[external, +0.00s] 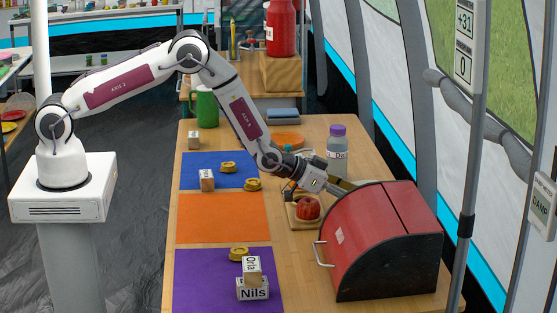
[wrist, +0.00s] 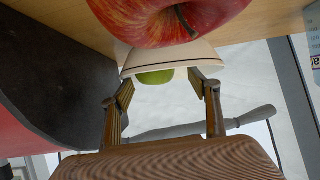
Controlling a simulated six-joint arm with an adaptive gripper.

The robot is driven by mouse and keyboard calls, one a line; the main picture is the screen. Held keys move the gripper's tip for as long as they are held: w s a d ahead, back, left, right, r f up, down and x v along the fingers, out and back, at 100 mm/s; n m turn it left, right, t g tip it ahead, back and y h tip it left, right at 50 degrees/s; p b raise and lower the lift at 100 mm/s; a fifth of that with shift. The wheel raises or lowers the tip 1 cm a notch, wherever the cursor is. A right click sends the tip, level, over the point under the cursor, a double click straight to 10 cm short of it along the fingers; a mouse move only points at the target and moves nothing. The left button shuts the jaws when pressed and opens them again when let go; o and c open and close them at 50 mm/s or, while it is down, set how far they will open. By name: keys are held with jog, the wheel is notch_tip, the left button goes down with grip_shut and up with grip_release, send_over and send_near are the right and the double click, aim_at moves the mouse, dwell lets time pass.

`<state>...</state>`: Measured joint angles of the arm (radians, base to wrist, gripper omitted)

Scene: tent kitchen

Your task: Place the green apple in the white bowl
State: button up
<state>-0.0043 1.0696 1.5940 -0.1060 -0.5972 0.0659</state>
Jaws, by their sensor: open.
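In the wrist view a white bowl (wrist: 172,58) shows upside down in the picture, its rim towards my fingers. A green rounded thing, likely the green apple (wrist: 155,77), shows at the rim between my fingertips. It looks inside the bowl, but I cannot tell for sure that it is not behind it. My gripper (wrist: 165,88) is open, with one finger on each side of the green thing and no clear grip on it. In the external view my gripper (external: 337,187) is behind the red bin, and the bowl and green apple cannot be seen there.
A red apple (wrist: 170,18) sits close to the bowl in the wrist view. The red bin (external: 370,235) stands beside my gripper. A red tomato-like thing (external: 308,208) on a small board and a purple-capped bottle (external: 337,150) are near. Coloured mats (external: 222,222) lie left.

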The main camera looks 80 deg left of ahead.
jog(key=shift+v, duration=6)
jog(key=shift+r, duration=0.1)
jog(key=shift+r, duration=0.5)
jog(key=s+d+r+g+h, duration=0.1)
jog(key=s+d+r+g, duration=0.15)
jog(key=s+r, duration=1.5)
jog(key=s+r+g, duration=0.2)
jog(key=s+r, duration=0.1)
jog(key=s, duration=1.1)
jog(key=s+a+r+g, duration=0.1)
jog(key=s+r+g, duration=0.1)
jog(key=s, duration=1.2)
jog(key=shift+r+m, duration=0.4)
jog(key=shift+r, duration=0.4)
